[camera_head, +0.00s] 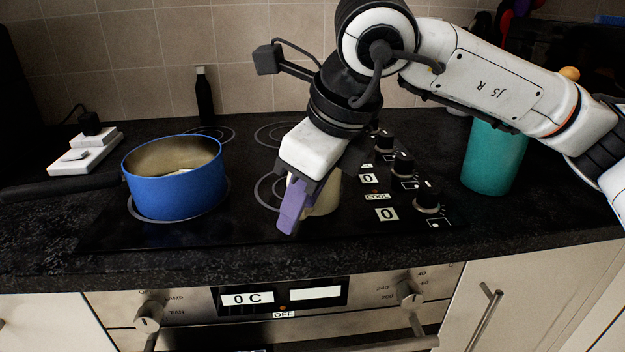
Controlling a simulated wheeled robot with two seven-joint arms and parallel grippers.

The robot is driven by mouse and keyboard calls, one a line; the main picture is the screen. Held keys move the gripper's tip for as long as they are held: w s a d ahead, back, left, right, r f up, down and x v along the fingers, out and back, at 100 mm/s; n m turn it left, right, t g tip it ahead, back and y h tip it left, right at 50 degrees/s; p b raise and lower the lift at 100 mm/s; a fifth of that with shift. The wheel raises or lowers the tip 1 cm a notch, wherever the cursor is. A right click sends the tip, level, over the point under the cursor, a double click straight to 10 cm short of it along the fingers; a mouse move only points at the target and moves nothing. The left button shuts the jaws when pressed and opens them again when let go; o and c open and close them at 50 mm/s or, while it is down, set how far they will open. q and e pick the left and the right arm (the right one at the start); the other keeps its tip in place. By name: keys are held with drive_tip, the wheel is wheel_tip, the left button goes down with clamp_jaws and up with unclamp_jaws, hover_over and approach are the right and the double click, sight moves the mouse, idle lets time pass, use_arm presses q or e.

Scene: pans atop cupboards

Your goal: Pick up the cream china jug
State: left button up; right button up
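The cream china jug (328,196) stands on the hob to the right of the blue pan, mostly hidden behind my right gripper. Only part of its pale side shows, to the right of the fingers. My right gripper (293,207) reaches down from above, with a purple finger in front of the jug in the picture. I cannot tell whether it touches the jug, and the other finger is hidden. My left gripper is not in view.
A blue pan (173,193) with a dark handle stands on the hob at left. A teal container (494,158) stands at right under my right arm. Control knobs (428,196) lie right of the jug. A dark bottle (204,97) stands at the back.

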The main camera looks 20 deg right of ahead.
drive_tip(key=shift+f, duration=0.1)
drive_tip(key=shift+c, duration=0.3)
clamp_jaws()
drive_tip(key=shift+w, duration=0.1)
